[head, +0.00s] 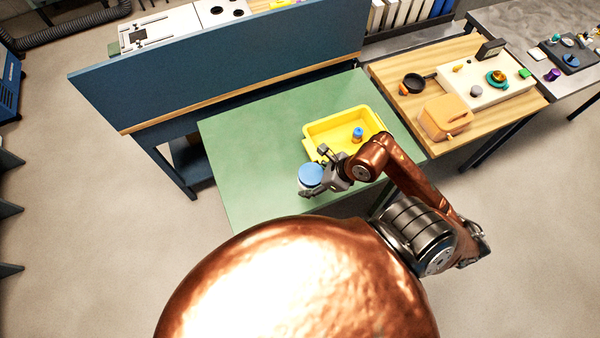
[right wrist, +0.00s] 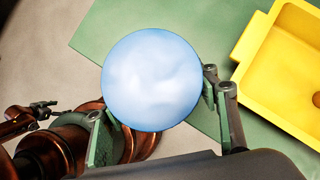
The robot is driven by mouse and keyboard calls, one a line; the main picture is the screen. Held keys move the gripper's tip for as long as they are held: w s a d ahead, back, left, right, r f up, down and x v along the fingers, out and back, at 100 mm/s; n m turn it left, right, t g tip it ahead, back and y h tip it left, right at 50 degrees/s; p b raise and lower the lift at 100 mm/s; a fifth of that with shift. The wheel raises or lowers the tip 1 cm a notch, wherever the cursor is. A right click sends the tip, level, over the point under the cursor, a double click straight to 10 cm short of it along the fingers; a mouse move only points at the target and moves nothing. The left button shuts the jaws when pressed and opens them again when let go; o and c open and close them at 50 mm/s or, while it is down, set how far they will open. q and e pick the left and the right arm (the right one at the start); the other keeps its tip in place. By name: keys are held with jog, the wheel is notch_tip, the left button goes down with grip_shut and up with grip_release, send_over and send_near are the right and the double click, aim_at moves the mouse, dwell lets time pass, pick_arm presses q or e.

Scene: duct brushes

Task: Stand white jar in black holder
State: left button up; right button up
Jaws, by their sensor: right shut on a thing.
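A jar with a round pale-blue lid (head: 311,174) is held by my right gripper (head: 318,186) over the green table's front part; a little whitish side shows under the lid. In the right wrist view, the lid (right wrist: 152,80) fills the middle, and the fingers of my right gripper (right wrist: 158,128) press on either side of the jar below it. The jar looks about upright; its base is hidden. My left gripper (right wrist: 40,110) seems to show small at the left of the right wrist view, its fingers unclear. I cannot make out a black holder on the green table.
A yellow bin (head: 314,130) stands on the green table (head: 250,140) behind the jar, with a small blue-topped thing (head: 357,134) in it. A blue panel (head: 240,60) rises along the back. The table's left part is clear. A wooden bench (head: 390,72) with several objects is at right.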

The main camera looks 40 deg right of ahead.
jog(key=shift+s+r, duration=0.35)
jog(key=shift+s, duration=0.35)
jog(key=w+a+n+g+y, duration=0.25)
jog(key=a+n+g, duration=0.65)
jog(key=a+n, duration=0.9)
jog(key=w+d+r+n+g+h, duration=0.3)
jog(key=w+d+r+n+h, duration=0.3)
jog(key=w+d+n, duration=0.3)
jog(key=d+r+n, duration=0.1)
jog(key=n, duration=0.1)
jog(key=shift+w+d+n, duration=0.2)
jog(key=shift+w+n, duration=0.05)
jog(key=shift+n, duration=0.05)
